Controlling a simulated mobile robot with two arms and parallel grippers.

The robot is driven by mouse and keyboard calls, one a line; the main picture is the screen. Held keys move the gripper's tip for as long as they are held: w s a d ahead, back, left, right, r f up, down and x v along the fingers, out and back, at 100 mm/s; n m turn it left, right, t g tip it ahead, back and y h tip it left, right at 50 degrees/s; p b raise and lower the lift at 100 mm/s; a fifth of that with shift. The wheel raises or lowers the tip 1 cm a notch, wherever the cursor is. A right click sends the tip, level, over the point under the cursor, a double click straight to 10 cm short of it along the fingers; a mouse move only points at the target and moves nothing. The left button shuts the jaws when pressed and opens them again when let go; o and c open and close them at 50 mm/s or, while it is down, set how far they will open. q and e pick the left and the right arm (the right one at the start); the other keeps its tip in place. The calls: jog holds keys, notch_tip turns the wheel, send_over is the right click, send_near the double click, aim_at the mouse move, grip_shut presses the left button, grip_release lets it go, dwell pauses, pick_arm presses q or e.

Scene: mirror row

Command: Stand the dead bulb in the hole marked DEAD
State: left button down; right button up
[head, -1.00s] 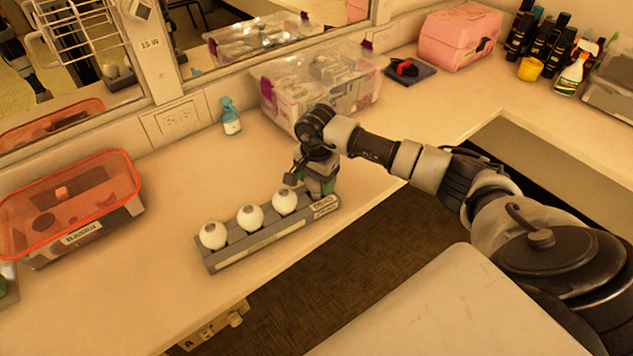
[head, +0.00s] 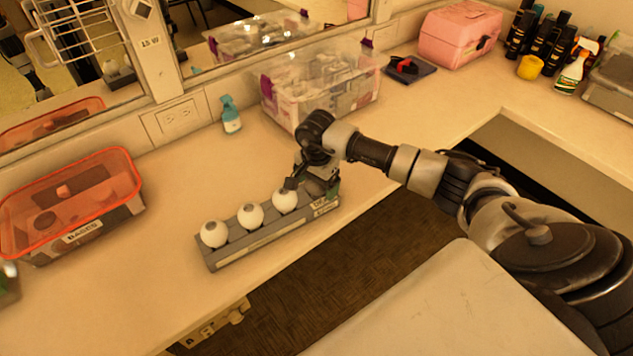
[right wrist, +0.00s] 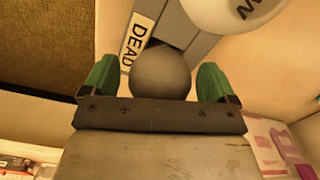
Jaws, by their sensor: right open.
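The grey bulb rack (head: 262,244) lies on the counter with three white bulbs (head: 250,216) standing in it. Its right end bears the DEAD label, which is clear in the right wrist view (right wrist: 137,40). My right gripper (head: 322,188) is over that end. In the right wrist view, a dark grey bulb (right wrist: 161,72) is beside the DEAD label, between the green fingertips of my open right gripper (right wrist: 156,84). A gap shows on each side of it. Its lower part and the DEAD hole are hidden. My left gripper is out of view.
An orange-rimmed bin marked BASES (head: 85,236) is at the left. A clear box (head: 345,98) stands behind my right gripper, near a spray bottle (head: 230,115) by the mirror. The counter's front edge runs close to the rack. Counter between bin and rack is clear.

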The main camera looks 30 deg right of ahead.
notch_tip(320, 180, up, 12)
jog(key=shift+b, duration=1.05)
